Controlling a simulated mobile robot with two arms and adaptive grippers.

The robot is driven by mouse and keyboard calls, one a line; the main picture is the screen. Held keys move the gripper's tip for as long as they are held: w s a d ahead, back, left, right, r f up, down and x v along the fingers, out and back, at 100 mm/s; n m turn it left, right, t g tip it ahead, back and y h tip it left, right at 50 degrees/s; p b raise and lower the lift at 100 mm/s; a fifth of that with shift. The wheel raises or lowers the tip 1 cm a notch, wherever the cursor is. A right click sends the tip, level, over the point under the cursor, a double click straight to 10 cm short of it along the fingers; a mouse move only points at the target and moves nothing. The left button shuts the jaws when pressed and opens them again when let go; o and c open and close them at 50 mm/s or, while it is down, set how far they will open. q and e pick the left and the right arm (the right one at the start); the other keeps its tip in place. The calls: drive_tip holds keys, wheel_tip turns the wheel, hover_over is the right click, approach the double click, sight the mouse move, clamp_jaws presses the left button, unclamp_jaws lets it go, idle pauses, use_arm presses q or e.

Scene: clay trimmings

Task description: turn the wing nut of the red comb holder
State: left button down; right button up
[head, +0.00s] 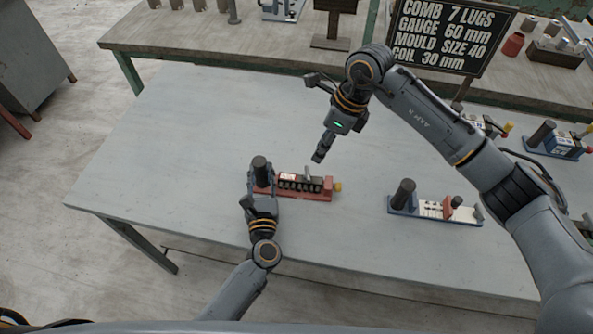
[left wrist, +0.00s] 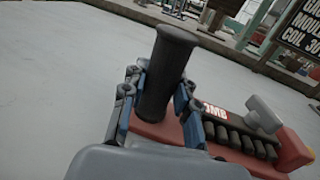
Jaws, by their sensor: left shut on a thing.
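The red comb holder (head: 318,195) lies on the grey table, with a row of black comb lugs (head: 298,184) along it. Its upright black post (head: 260,163) stands at the left end. A grey wing-shaped piece, seemingly the wing nut (head: 308,172), sits on top behind the lugs; it also shows in the left wrist view (left wrist: 264,113). My left gripper (head: 259,183) is shut around the black post, one blue-padded finger on each side (left wrist: 157,105). My right gripper (head: 319,157) hangs above and behind the holder, apart from it. Its fingers look like one narrow shape.
A blue-based holder with a black post (head: 403,194) stands to the right, and similar holders (head: 553,143) are at the far right. A sign reading COMB 7 LUGS (head: 440,33) stands behind. The table's left part is bare.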

sight(308, 176)
drive_tip(key=a+f+m+h, duration=0.1)
drive_tip(key=f+m, duration=0.2)
drive_tip(key=m, duration=0.1)
drive_tip(key=a+f+m+h, duration=0.1)
drive_tip(key=f+m, duration=0.2)
drive_tip(key=m, duration=0.1)
drive_tip(key=a+f+m+h, duration=0.1)
drive_tip(key=f+m, duration=0.2)
drive_tip(key=m, duration=0.1)
drive_tip(key=shift+s+f, duration=0.3)
drive_tip(key=shift+s, duration=0.1)
clamp_jaws()
